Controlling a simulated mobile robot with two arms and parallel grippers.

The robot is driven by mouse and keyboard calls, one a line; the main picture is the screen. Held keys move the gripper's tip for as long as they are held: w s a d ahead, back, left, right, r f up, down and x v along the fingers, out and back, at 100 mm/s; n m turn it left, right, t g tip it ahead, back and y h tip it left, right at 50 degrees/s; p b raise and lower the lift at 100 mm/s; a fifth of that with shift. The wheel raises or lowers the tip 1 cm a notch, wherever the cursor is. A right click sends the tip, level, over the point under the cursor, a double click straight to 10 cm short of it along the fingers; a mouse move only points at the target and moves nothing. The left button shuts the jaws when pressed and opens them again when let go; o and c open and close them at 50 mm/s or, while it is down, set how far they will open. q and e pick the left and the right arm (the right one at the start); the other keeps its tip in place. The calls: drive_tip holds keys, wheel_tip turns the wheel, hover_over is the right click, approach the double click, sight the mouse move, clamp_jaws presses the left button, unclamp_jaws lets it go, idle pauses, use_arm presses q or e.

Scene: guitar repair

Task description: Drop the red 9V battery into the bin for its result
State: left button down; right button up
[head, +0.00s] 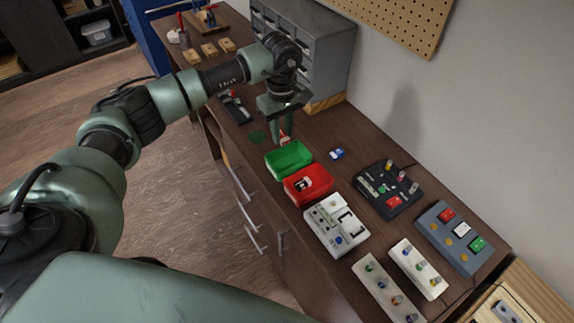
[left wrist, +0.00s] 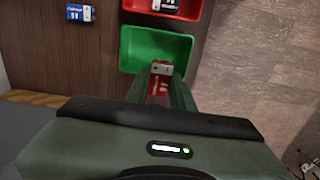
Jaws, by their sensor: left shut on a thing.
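My left gripper (head: 283,130) is shut on the red 9V battery (head: 285,138) and points down beside the green bin (head: 290,160), on its far side in the head view. In the left wrist view the red battery (left wrist: 160,84) sits between the fingers, its light terminal end toward the green bin (left wrist: 152,47) and close to its rim. I cannot tell its exact height. The green bin looks empty. The red bin (head: 296,191) next to it holds a dark battery (head: 304,184). My right gripper is not in view.
A blue battery (head: 337,153) lies on the bench right of the bins. A white tester (head: 336,226), a black device (head: 388,190) and a grey box with coloured blocks (head: 455,238) stand nearer. A grey drawer cabinet (head: 318,55) stands behind my gripper.

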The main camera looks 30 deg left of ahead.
use_arm(q)
drive_tip(key=shift+f, duration=0.45)
drive_tip(key=c, duration=1.1)
unclamp_jaws()
wheel_tip(320, 180, up, 7)
drive_tip(key=b, duration=0.2)
drive_tip(key=shift+f+b, duration=0.15)
drive_tip(key=shift+b, duration=0.15)
drive_tip(key=shift+r, duration=0.6)
